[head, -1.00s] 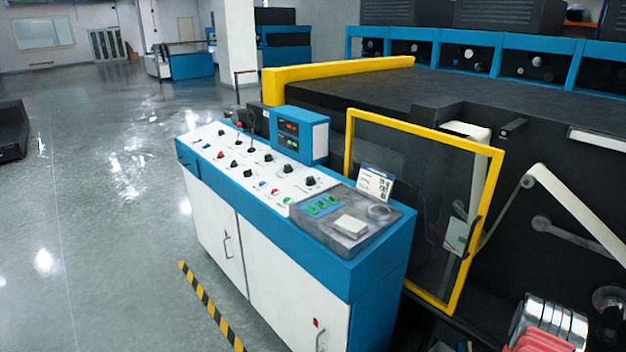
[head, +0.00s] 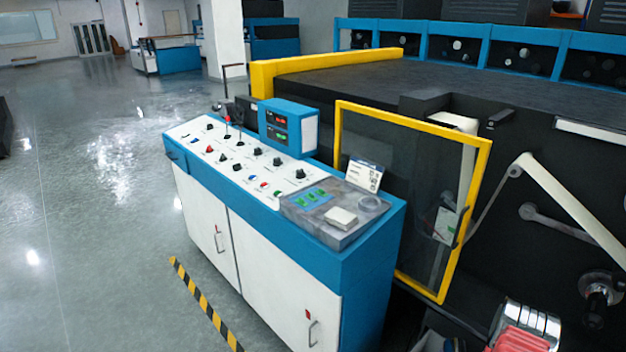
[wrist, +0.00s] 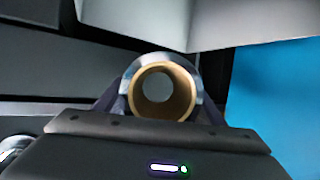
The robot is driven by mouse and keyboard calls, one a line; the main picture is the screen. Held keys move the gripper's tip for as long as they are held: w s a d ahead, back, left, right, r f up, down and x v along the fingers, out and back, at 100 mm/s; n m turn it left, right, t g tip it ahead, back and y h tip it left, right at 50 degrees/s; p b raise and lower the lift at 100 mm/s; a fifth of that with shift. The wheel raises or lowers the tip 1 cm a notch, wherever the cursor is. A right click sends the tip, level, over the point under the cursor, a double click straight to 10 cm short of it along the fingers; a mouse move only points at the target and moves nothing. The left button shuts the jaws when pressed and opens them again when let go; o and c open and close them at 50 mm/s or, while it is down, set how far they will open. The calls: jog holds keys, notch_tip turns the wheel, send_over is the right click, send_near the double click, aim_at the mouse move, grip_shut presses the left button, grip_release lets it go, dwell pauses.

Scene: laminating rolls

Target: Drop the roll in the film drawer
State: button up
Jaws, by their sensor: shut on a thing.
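The roll (wrist: 185,98) is seen end-on in the wrist view, with a brown core, a hollow middle and a pale, shiny outer layer. My gripper (wrist: 160,103) is shut on it, with dark fingers at both sides. The gripper and held roll do not show in the head view. I cannot pick out the film drawer for certain in either view. In the wrist view, a pale panel (wrist: 240,20) and a blue surface (wrist: 275,95) lie beyond the roll.
A blue and white control console (head: 280,250) stands in the middle. A yellow-framed gate (head: 465,205) and dark machine (head: 560,150) are to its right. Several silver round pieces beside a red object (head: 520,340) sit lower right. Open floor (head: 90,230) lies left.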

jog(key=shift+f, duration=0.55)
jog(key=o, duration=1.4)
jog(key=shift+o, duration=0.2)
jog(key=shift+s, duration=0.15)
jog(key=v, duration=1.3)
jog(key=shift+s+a, duration=0.15)
jog(key=shift+s, duration=0.05)
jog(key=shift+r, duration=0.1)
